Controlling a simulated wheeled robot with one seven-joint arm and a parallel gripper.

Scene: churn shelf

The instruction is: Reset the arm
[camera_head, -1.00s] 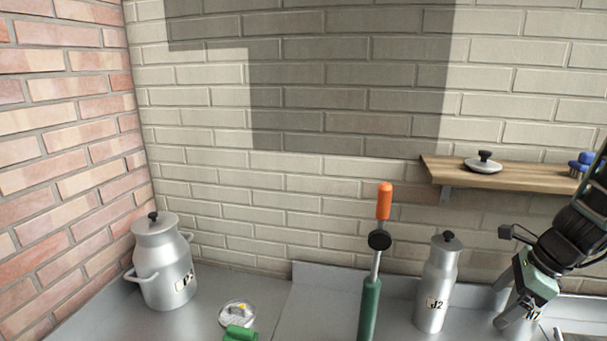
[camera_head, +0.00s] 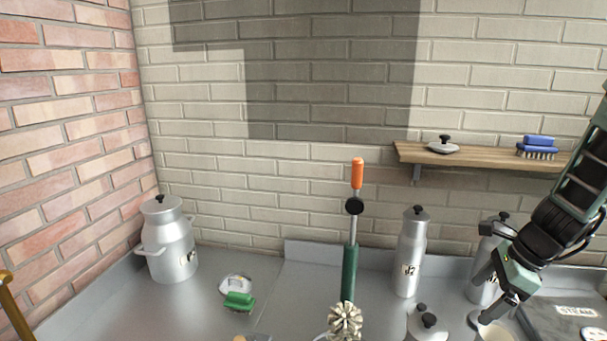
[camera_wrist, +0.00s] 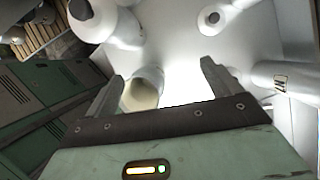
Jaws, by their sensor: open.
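My gripper (camera_wrist: 158,85) is open, its two grey fingers spread apart with nothing held between them in the wrist view. In the head view my gripper (camera_head: 497,312) points down at the lower right, in front of a metal can (camera_head: 482,284). An open cream-coloured vessel (camera_wrist: 141,93) shows just beyond the left finger in the wrist view. I cannot tell whether the finger touches it.
A milk can marked J2 (camera_head: 410,255) and an orange-topped green tool (camera_head: 349,270) stand left of my arm. A lidded pot (camera_head: 168,245) and green brush (camera_head: 239,300) are further left. A wall shelf (camera_head: 480,157) holds a lid (camera_head: 443,147) and blue brush (camera_head: 537,145).

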